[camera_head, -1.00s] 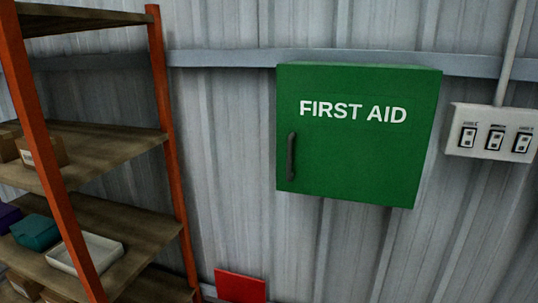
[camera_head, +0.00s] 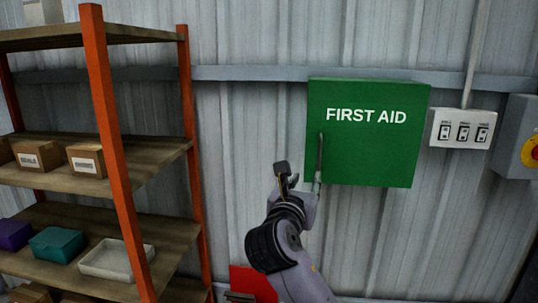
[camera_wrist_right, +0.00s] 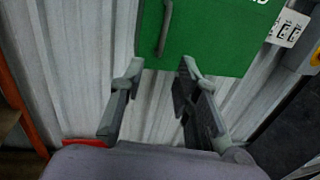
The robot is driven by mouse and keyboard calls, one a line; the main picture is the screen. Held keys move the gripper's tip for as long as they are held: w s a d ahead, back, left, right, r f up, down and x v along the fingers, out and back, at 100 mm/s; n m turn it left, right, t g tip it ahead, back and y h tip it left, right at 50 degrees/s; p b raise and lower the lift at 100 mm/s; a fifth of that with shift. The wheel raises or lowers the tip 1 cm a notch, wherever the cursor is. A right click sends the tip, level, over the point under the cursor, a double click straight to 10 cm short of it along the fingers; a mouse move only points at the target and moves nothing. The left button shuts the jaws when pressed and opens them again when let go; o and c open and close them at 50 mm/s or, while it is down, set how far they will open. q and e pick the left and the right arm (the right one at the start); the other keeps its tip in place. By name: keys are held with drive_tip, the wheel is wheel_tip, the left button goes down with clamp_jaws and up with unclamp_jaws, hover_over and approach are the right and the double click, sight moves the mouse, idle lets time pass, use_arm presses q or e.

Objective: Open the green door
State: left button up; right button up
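The green door (camera_head: 372,150) of the wall cabinet, lettered FIRST AID, is closed. A dark upright handle (camera_head: 321,150) stands near its left edge. My right gripper (camera_head: 300,178) is open and empty, just below and left of the handle in the head view, partly overlapping its lower end. In the right wrist view the two fingers (camera_wrist_right: 160,70) are spread, with the handle (camera_wrist_right: 165,28) ahead and between their lines, and the green door (camera_wrist_right: 205,35) behind it. No contact with the handle shows. My left gripper is in neither view.
A shelf rack with orange posts (camera_head: 112,130) holds boxes and trays on the left. A switch panel (camera_head: 461,128) and a grey box with a yellow part (camera_head: 518,138) are on the wall to the right. A red object (camera_head: 250,283) is low, behind my arm.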

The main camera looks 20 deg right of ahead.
drive_tip(key=s+r, duration=0.1)
drive_tip(key=r, duration=0.1)
approach(319, 153)
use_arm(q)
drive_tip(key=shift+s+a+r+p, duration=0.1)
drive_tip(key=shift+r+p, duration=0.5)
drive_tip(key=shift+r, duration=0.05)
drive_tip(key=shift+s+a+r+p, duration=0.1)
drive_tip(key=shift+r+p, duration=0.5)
use_arm(e)
drive_tip(key=x, duration=1)
drive_tip(key=shift+w+d, duration=0.2)
drive_tip(key=shift+d, duration=0.05)
drive_tip(key=shift+c, duration=0.2)
clamp_jaws()
